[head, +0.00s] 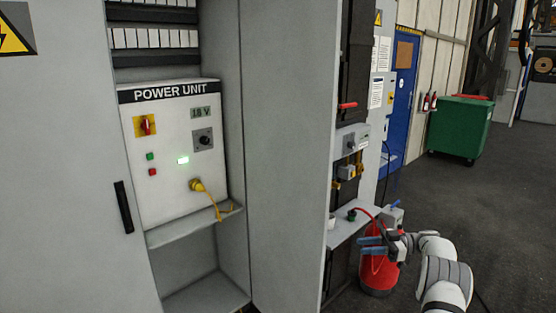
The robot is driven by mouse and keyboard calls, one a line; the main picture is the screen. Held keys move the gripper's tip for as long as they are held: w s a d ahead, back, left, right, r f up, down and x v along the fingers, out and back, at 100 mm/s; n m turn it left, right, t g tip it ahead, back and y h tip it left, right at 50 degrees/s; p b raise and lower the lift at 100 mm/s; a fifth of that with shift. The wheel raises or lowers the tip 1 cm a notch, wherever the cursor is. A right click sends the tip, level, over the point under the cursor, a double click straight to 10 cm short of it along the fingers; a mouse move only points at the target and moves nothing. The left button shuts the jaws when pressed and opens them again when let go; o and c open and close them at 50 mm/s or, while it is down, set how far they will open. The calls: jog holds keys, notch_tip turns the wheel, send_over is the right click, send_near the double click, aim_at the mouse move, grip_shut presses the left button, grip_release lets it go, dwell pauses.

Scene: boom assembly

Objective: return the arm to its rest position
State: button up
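My arm (445,280) shows at the lower right of the head view, white with grey joints. My gripper (366,246) is at its left end, with two blue fingers pointing left. The fingers are apart and I see nothing held between them. The gripper is in front of a red canister (378,281) and hides its upper part. It appears a little below a small grey shelf (345,232) in the picture; I cannot tell the depth between them.
A grey cabinet (285,150) holds a white power unit (165,190) with a lit green lamp and a yellow plug. A valve panel (350,147) is beside it. A blue door (403,95) and green bin (458,128) stand behind. The floor (510,200) at right is clear.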

jog(key=w+a+r+m+t+h+b, duration=0.1)
jog(key=w+a+r+m+t+h, duration=0.15)
jog(key=w+r+t, duration=0.45)
jog(key=w+a+r+m+t+h+b, duration=0.15)
jog(key=a+r+t, duration=0.3)
jog(key=r, duration=0.45)
notch_tip(320, 180, up, 8)
jog(key=s+m+t+h+b, duration=0.2)
jog(key=m+t+h, duration=0.4)
jog(key=m+h, duration=0.15)
jog(key=s+a+f+m+g+h+b, duration=0.1)
jog(key=s+f+g, duration=0.3)
jog(key=s, duration=1.2)
jog(key=s+a+f+m+g+h+b, duration=0.1)
jog(key=s+a+f+m+g+h, duration=0.2)
jog(key=s+f, duration=0.7)
jog(key=s+a+f+m+g+h+b, duration=0.2)
jog(key=s+f+g, duration=0.4)
jog(key=s, duration=1.7)
jog(key=shift+a+f+g, duration=0.35)
jog(key=shift+f, duration=0.15)
